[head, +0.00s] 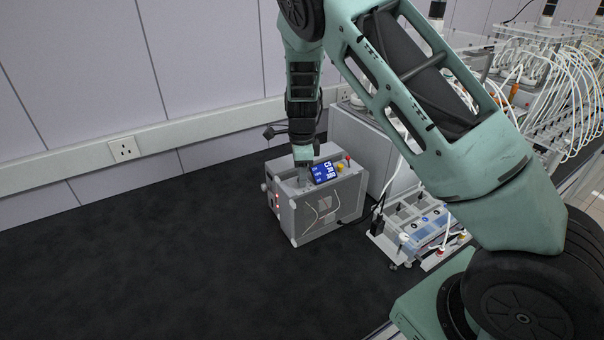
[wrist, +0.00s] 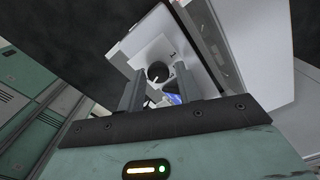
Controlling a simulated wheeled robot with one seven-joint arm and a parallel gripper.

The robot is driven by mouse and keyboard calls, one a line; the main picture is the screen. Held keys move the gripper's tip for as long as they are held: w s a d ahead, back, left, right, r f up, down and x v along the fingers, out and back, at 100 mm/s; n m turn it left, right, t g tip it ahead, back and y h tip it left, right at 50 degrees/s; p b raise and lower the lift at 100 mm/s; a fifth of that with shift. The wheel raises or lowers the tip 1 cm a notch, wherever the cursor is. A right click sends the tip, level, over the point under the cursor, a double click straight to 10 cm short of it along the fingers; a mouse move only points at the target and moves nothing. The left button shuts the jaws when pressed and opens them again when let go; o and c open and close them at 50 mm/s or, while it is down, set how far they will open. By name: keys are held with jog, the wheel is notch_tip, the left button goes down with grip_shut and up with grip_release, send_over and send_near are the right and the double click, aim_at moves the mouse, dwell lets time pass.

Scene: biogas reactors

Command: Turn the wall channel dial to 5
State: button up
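A round black dial (wrist: 158,72) with a light pointer mark sits on a pale panel in the wrist view. My gripper (head: 303,180) points down over this top, just left of the display. In the wrist view, my gripper's two fingers (wrist: 160,73) are apart, with the dial showing between them and visible gaps. I cannot tell whether the fingertips reach down around it.
A low rack of bottles (head: 425,230) stands to the right, with a tube-filled bench behind. A wall socket (head: 124,149) is at left.

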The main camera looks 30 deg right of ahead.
notch_tip(320, 180, up, 17)
jog(key=b, duration=0.4)
jog(key=shift+r, duration=0.2)
jog(key=shift+s, duration=0.1)
dwell(0.5)
jog(key=s+a+f+n+y+b, duration=0.1)
jog(key=s+a+f+n+b, duration=0.15)
jog(key=s+a+n, duration=0.5)
jog(key=s+a+f+n+y+b, duration=0.1)
jog(key=s+a+f+n, duration=0.3)
jog(key=s+a+n, duration=0.4)
jog(key=s+a+f+n+b, duration=0.1)
jog(key=s+a+f+n, duration=0.1)
jog(key=s+n, duration=0.5)
jog(key=s+a+f+n+h+b, duration=0.1)
jog(key=s+a+f+n, duration=0.2)
jog(key=s+n, duration=0.5)
jog(key=s+a, duration=0.1)
jog(key=s, duration=0.3)
jog(key=shift+s+f+b, duration=0.2)
jog(key=shift+s+b, duration=0.05)
jog(key=shift+b, duration=0.1)
